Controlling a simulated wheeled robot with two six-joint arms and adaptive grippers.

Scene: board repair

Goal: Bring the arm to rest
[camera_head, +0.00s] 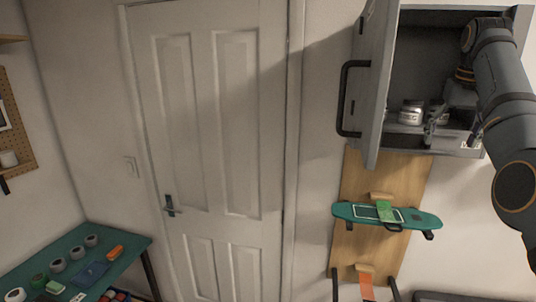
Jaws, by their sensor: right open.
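My right arm comes in from the right edge and reaches up into the open grey wall cabinet (407,70). My right gripper (432,130) is at the cabinet's lower shelf edge, pointing down, open. It is close to a small white-and-grey jar (411,112) that stands on the shelf to its left. Another jar (440,115) is partly hidden behind the gripper. My left gripper is out of view.
The cabinet door (373,90) hangs open to the left with a black handle (344,98). Below, a teal skateboard deck (350,212) rests on a wooden wall panel (357,180). A green workbench (115,242) with rolls and tools stands at lower left. A white door (215,110) is shut.

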